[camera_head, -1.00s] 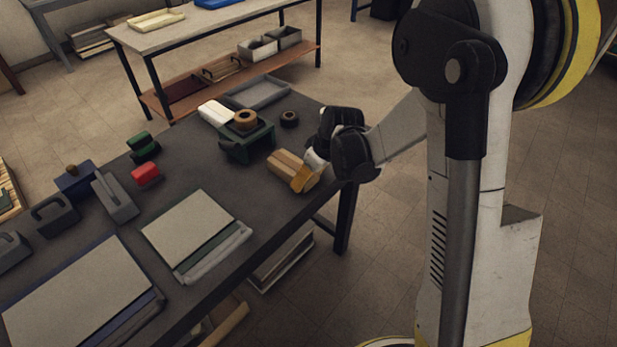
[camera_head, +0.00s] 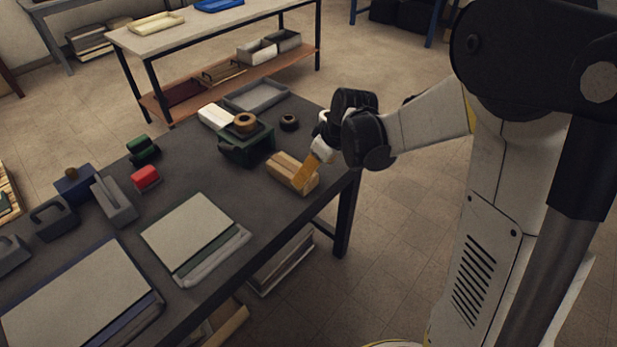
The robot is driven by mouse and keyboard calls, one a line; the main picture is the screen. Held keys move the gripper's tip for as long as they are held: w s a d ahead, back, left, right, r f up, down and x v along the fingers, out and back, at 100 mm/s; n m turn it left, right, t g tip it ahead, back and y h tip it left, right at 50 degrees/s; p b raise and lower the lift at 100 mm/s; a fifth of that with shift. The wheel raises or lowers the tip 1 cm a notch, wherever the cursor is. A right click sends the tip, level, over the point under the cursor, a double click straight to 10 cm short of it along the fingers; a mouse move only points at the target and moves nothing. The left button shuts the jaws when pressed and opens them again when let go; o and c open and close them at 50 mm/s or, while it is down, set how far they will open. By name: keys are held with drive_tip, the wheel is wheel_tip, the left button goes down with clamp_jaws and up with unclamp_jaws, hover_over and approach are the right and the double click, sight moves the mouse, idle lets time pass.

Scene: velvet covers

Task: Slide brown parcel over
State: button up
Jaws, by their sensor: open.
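The brown parcel (camera_head: 287,170) lies on the dark tabletop near its right edge, with a lighter band across it. My gripper (camera_head: 304,178) comes in from the right, pointing down and left at the parcel's right end. Its orange-yellow fingertip part is over or against that end; I cannot tell whether it touches. The gap between the fingers is too small to make out, and nothing shows held in them.
Behind the parcel stand a dark green dispenser (camera_head: 252,150) with a tan roll and a small dark ring (camera_head: 289,122). A grey tray (camera_head: 256,95) lies at the back. A book or pad (camera_head: 190,228) lies front left. Bare tabletop lies left of the parcel.

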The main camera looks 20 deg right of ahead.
drive_tip(key=v, duration=0.6)
drive_tip(key=shift+f, duration=0.1)
drive_tip(key=s+r+m+t+h, duration=0.1)
drive_tip(key=s+r+m, duration=0.2)
drive_tip(key=s, duration=0.6)
drive_tip(key=s+r+m+t+h, duration=0.1)
drive_tip(key=s+r+m+t, duration=0.1)
drive_tip(key=s, duration=0.8)
wheel_tip(320, 180, up, 2)
drive_tip(key=shift+d+m, duration=0.2)
drive_tip(key=shift+m, duration=0.7)
